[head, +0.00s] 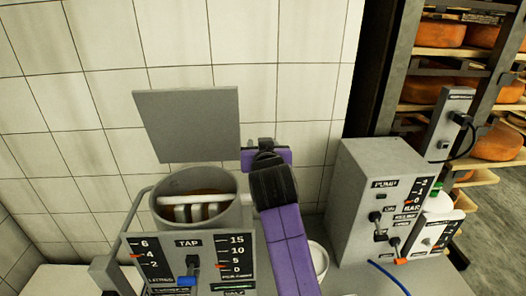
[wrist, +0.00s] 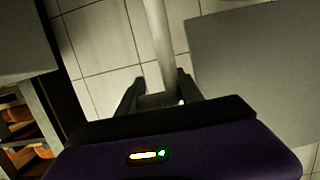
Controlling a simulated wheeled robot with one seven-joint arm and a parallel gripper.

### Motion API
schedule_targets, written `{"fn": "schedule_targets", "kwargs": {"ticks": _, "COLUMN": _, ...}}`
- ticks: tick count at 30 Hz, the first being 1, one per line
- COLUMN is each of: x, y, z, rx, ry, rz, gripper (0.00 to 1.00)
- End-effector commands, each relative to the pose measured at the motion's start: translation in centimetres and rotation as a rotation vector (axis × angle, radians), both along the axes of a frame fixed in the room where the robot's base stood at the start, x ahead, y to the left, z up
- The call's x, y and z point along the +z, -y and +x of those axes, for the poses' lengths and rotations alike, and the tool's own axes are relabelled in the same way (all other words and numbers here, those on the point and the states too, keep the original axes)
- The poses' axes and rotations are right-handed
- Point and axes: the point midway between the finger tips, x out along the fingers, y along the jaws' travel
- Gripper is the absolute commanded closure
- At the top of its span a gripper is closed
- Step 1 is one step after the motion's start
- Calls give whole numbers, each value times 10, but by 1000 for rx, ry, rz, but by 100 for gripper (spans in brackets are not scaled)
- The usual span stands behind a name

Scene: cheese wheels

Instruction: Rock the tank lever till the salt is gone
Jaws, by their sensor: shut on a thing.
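The round grey tank (head: 228,216) stands open at lower centre in the head view. White bars (head: 190,208) lie across its inside, over a brownish content. I cannot make out salt. My gripper (head: 262,150), on a purple and black arm, is just right of the tank and above its rim. In the wrist view a pale upright rod (wrist: 157,40), apparently the lever, runs between my two dark fingers (wrist: 160,90), which are shut on it. In the head view my gripper and arm hide the rod.
A panel (head: 190,250) marked TAP, with scales and a blue-tipped lever, fronts the tank. A grey square plate (head: 188,125) is behind it against the tiled wall. A grey control box (head: 362,190) and cheese shelves (head: 440,52) stand right. A white vessel (head: 318,262) is beside my arm.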

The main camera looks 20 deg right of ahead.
Motion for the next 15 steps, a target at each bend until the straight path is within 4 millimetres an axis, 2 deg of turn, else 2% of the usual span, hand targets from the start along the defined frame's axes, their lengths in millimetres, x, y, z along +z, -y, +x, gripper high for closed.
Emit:
{"fn": "schedule_targets", "kwargs": {"ticks": 1, "x": -19, "y": 10, "z": 2, "rx": -15, "ry": -30, "rz": 1, "gripper": 100}}
{"fn": "schedule_targets", "kwargs": {"ticks": 15, "x": -31, "y": 15, "z": 16, "rx": -15, "ry": -34, "rz": 0, "gripper": 100}}
